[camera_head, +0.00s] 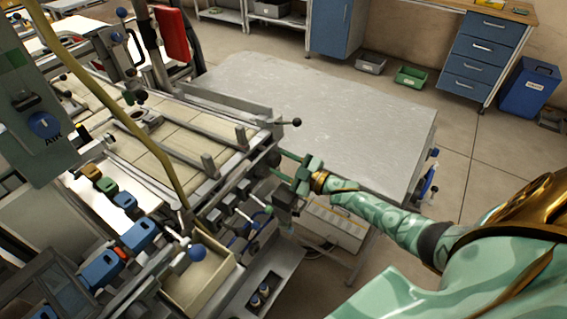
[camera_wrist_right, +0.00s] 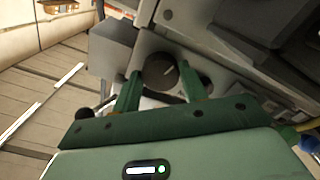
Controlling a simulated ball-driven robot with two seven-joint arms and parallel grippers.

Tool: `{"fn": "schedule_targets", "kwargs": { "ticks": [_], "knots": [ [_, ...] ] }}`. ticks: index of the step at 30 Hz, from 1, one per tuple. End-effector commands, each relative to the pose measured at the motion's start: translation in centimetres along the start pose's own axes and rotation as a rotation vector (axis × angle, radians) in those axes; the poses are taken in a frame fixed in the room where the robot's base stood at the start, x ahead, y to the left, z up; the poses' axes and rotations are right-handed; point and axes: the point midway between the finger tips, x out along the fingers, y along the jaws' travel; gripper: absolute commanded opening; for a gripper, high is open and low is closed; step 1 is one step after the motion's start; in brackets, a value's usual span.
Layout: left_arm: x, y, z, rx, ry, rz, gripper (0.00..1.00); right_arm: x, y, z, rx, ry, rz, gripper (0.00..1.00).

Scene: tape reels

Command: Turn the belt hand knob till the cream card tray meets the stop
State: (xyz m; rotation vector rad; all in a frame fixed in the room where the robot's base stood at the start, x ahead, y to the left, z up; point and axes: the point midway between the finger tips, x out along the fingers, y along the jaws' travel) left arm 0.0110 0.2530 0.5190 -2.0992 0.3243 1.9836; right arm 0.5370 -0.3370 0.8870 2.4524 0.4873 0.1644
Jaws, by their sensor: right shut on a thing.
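My right gripper (camera_head: 278,163) reaches in from the right to the near end of the machine. In the right wrist view, its two green fingers (camera_wrist_right: 160,78) stand on either side of a dark round knob (camera_wrist_right: 161,70) and are shut on it. In the head view the fingers and the machine's end parts largely hide the knob. The machine's cream belt bed (camera_head: 180,142) runs back to the upper left between metal rails. I cannot clearly pick out the cream card tray or the stop on it. My left gripper is not in view.
A bare grey metal table (camera_head: 330,100) stands just behind and right of the gripper. A black-balled lever (camera_head: 297,122) sticks out above it. A cream open box (camera_head: 200,275) and blue-knobbed controls are at lower left. A white case (camera_head: 330,225) is under the table.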

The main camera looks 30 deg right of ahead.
Motion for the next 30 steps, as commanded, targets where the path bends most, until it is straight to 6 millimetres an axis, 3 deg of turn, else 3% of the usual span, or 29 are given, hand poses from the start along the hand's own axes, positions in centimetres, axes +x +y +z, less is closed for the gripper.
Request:
{"fn": "schedule_targets", "kwargs": {
  "ticks": [14, 15, 17, 26, 30],
  "knots": [
    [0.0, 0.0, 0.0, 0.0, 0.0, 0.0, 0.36, -0.1, -0.1, 0.2, 0.016, -0.004, -0.002, 0.2],
    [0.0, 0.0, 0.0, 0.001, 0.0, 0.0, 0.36, -0.1, -0.1, 0.2, 0.016, -0.004, -0.002, 0.46],
    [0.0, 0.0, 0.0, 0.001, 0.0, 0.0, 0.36, -0.1, -0.1, 0.1, 0.016, -0.004, -0.002, 0.62],
    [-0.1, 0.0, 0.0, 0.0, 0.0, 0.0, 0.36, -0.1, -0.1, 0.1, 0.016, -0.002, -0.001, 0.65],
    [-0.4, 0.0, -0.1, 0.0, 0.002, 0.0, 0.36, -1.4, 0.0, 0.0, 0.016, -0.003, -0.001, 0.65]
  ]
}}
